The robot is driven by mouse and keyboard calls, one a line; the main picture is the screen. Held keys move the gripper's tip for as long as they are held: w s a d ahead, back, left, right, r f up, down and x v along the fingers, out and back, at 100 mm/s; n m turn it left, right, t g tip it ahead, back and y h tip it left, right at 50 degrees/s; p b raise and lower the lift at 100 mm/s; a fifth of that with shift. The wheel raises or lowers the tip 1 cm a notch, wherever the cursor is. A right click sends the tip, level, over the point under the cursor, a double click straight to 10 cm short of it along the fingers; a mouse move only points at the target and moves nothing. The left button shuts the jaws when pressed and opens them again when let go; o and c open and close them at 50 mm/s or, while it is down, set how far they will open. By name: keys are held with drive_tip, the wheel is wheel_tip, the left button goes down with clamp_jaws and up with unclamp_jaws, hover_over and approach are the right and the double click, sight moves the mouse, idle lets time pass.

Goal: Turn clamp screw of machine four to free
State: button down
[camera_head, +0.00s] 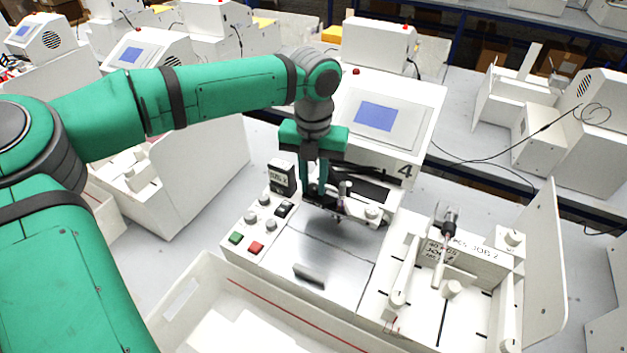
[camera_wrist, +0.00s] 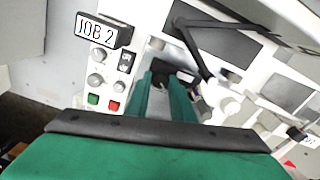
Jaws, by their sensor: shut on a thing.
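Machine four is a white plotter with a "4" (camera_head: 405,171) on its front and a blue screen (camera_head: 376,116). My gripper (camera_head: 316,192) points down at its pen carriage, above the metal plate (camera_head: 325,255). The green fingers are shut on a small dark part there, seemingly the clamp screw, mostly hidden between them. In the wrist view my gripper (camera_wrist: 168,84) closes around this dark part beside a white arm with a round knob (camera_wrist: 228,103). Which way the screw is turned cannot be told.
A control panel with a green button (camera_head: 236,238), a red button (camera_head: 256,247) and several knobs lies left of the plate. A small "JOB 2" display (camera_wrist: 103,31) stands behind it. A white tray (camera_head: 215,270) is in front. A white fixture rack (camera_head: 470,262) stands at the right.

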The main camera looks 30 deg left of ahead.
sight(312, 187)
drive_tip(key=shift+s, duration=0.1)
drive_tip(key=c, duration=1.5)
unclamp_jaws()
drive_tip(key=shift+c, duration=0.2)
wheel_tip(312, 187, up, 11)
drive_tip(key=shift+a+f, duration=0.1)
